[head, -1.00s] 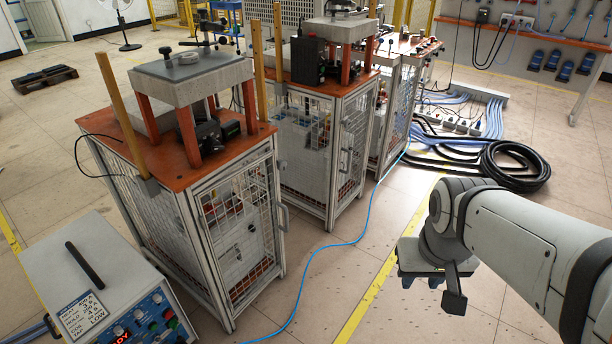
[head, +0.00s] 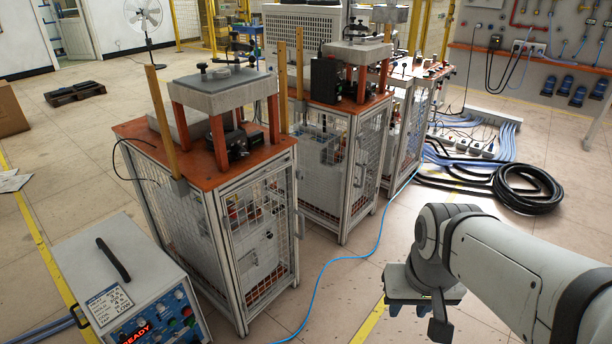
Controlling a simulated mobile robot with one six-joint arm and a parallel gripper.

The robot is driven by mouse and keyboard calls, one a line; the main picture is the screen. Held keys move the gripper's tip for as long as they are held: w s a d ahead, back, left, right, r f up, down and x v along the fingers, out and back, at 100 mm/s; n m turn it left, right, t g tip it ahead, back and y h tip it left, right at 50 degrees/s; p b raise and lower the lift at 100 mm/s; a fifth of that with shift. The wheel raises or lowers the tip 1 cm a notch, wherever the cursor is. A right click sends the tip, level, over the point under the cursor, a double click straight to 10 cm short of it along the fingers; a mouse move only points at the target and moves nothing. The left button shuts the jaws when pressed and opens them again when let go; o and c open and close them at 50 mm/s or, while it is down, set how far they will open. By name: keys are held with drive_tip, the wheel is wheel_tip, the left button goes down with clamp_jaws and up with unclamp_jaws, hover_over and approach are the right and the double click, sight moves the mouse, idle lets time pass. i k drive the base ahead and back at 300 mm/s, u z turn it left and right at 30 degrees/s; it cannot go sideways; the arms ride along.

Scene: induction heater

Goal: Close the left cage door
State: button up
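The left cage (head: 180,215) is the nearest mesh cabinet, with an orange top. Its door (head: 262,240) is the mesh panel on the right-hand face, with a handle (head: 299,222) at its right edge. The panel looks about flush with the frame, but I cannot tell whether it is fully shut. My gripper (head: 420,308) hangs over the floor to the right of this cage, well apart from the door. It seems to hold nothing. Its fingers are seen from above and behind, so their opening is unclear.
A second cage (head: 340,175) stands behind the left one, with another beyond. A blue hose (head: 318,285) crosses the floor in front of the doors. A control box (head: 130,285) stands at lower left. Coiled black cable (head: 528,190) lies at right. Floor between cage and gripper is otherwise clear.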

sight(291, 163)
drive_tip(key=u, duration=0.1)
drive_tip(key=i, duration=0.9)
drive_tip(key=z, duration=0.55)
